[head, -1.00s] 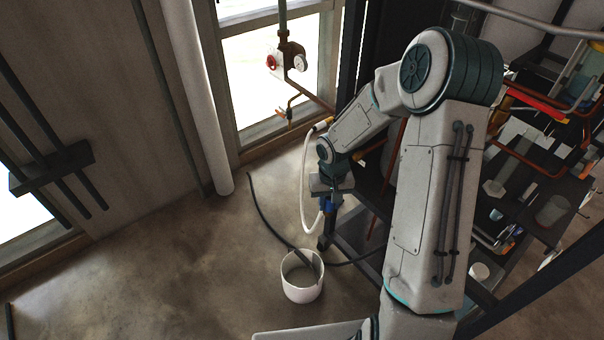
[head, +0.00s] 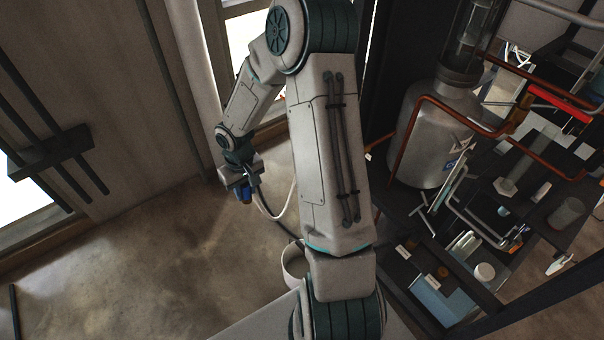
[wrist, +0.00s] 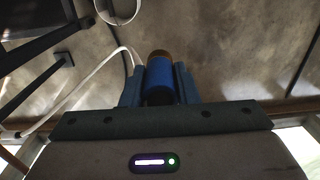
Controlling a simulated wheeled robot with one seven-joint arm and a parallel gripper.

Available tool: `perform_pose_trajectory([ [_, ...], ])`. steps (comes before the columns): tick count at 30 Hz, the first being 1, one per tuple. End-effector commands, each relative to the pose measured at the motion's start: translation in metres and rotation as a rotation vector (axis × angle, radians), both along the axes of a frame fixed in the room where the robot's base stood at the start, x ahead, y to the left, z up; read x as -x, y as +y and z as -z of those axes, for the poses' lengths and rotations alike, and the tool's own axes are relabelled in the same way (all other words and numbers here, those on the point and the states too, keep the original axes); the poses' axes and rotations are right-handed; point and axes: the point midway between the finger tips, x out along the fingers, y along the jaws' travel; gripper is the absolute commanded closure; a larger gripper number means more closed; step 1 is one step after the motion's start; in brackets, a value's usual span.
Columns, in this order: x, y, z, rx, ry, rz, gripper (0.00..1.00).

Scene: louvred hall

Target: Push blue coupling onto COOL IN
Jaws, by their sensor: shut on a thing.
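My gripper (head: 243,187) is shut on the blue coupling (wrist: 160,80), which sits between both fingers in the wrist view. The coupling is a blue cylinder with a brownish end. It also shows as a small blue piece (head: 246,195) under the gripper in the head view, held in the air above the floor. The hose also shows in the wrist view (wrist: 88,76). I cannot make out the COOL IN port; my arm covers much of the window area.
A white bucket (head: 294,264) stands on the floor, partly behind my arm. A rack (head: 405,262) with a large metal vessel (head: 437,130) and copper pipes (head: 408,130) fills the right side. A pale column (head: 186,80) stands at left.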

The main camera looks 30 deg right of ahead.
Motion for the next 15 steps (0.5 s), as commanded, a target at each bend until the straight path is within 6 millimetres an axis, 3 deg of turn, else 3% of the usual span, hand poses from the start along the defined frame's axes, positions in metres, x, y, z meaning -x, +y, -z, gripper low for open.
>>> perform_pose_trajectory([
  [6, 0.026, -0.022, 0.026, -0.101, 0.058, -0.266, 1.0],
  [15, 0.056, -0.056, 0.049, -0.246, 0.23, -0.733, 1.0],
])
